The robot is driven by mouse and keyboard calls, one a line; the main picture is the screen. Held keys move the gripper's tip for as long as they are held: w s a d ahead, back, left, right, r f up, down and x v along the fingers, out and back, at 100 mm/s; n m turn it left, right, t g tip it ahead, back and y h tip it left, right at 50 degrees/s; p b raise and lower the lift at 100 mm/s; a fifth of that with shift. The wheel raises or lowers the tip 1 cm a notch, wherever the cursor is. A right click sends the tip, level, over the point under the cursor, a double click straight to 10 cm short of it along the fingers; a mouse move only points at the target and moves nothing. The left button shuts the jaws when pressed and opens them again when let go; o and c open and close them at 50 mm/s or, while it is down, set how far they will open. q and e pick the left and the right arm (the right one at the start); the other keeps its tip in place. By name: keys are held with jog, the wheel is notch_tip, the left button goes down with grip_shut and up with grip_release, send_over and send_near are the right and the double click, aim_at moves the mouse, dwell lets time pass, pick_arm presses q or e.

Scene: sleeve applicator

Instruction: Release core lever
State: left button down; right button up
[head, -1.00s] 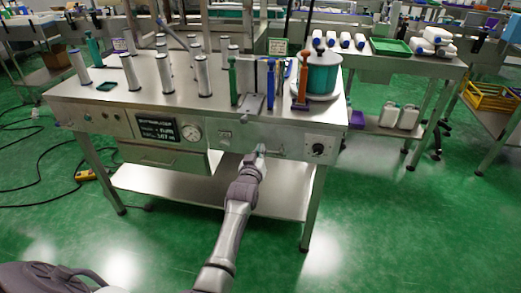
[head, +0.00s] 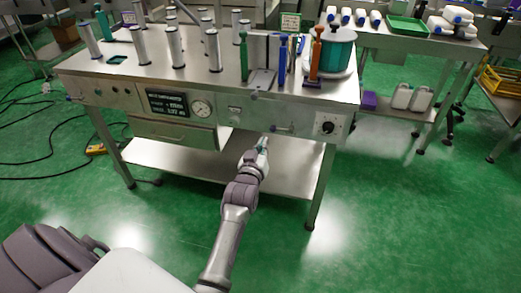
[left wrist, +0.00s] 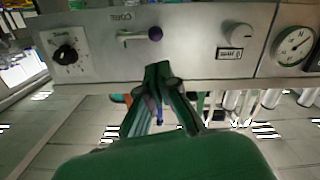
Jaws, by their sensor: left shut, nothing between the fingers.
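The core lever (head: 283,128) is a thin horizontal metal bar on the steel front panel of the machine. In the left wrist view, which is upside down, the lever (left wrist: 138,36) lies roughly level beside a CORE label (left wrist: 128,17) and ends in a dark purple knob (left wrist: 155,33). My left gripper (head: 264,141) is below and left of the lever in the head view. In the left wrist view its fingertips (left wrist: 158,68) are shut and empty, apart from the knob. My right gripper is not in view.
A black dial (head: 328,127) sits right of the lever and a gauge (head: 201,109) left of it. A lower shelf (head: 170,157) runs under the machine.

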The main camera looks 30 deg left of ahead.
pick_arm(q)
jog(key=shift+v, duration=1.5)
jog(key=s+d+f+m+g+h, duration=0.2)
jog(key=s+d+f+g, duration=0.1)
jog(key=s+f, duration=0.55)
jog(key=s+d+f+m+g+h, duration=0.1)
jog(key=s+d+f+m+g, duration=0.25)
jog(key=f, duration=0.85)
jog(key=s+d+f+m+g+h, duration=0.1)
jog(key=s+d+f+g+h, duration=0.2)
jog(key=s+f, duration=0.7)
jog(key=s+f+m+g+y, duration=0.15)
jog(key=s+f+g, duration=0.5)
jog(key=s, duration=0.65)
jog(key=s+a+p, duration=0.1)
jog(key=s+p, duration=1.4)
jog(key=shift+a, duration=0.4)
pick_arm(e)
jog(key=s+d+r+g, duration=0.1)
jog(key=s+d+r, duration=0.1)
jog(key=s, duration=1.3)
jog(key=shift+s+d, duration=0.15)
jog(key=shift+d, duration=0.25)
